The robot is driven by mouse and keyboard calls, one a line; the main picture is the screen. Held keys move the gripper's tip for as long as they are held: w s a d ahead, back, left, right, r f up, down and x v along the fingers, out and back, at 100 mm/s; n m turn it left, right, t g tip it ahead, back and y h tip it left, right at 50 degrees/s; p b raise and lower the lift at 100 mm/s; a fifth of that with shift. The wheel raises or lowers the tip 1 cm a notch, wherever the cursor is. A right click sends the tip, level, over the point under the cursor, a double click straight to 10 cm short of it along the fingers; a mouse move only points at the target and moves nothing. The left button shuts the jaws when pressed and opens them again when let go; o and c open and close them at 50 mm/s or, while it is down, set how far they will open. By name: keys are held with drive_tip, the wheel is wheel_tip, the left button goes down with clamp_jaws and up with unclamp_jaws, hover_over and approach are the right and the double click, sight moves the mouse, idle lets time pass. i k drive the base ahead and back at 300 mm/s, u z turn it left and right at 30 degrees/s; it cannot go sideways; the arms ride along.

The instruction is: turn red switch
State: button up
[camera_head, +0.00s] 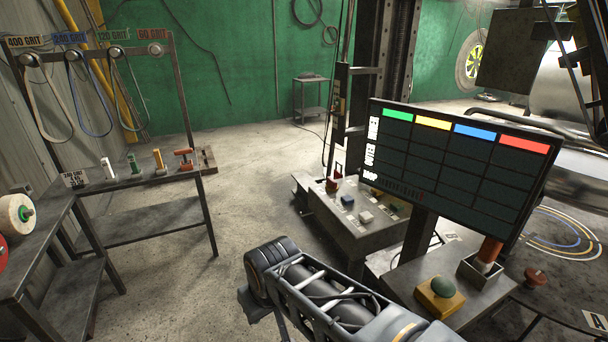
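Which part is the red switch is not certain. A small red part (332,185) stands at the back left of a grey control box (370,237) in the middle, beside several blue, white and yellow buttons. A red-brown knob (535,277) sits on the dark surface at the lower right. An orange-red cylinder (489,250) stands upright in a small metal holder beside the screen. My arm reaches in from the bottom edge, in front of the control box. My gripper's fingers do not show, so I cannot see them touching anything.
A dark screen (455,170) with coloured headers stands at the right. A green button (442,287) on a yellow base is below it. A rack (120,45) with hanging belts and a bench (150,212) stand at the left. Open concrete floor (245,180) lies between.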

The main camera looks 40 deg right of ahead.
sight(332, 185)
drive_tip(key=z, duration=0.4)
drive_tip(key=i, duration=0.85)
drive_tip(key=z, duration=0.75)
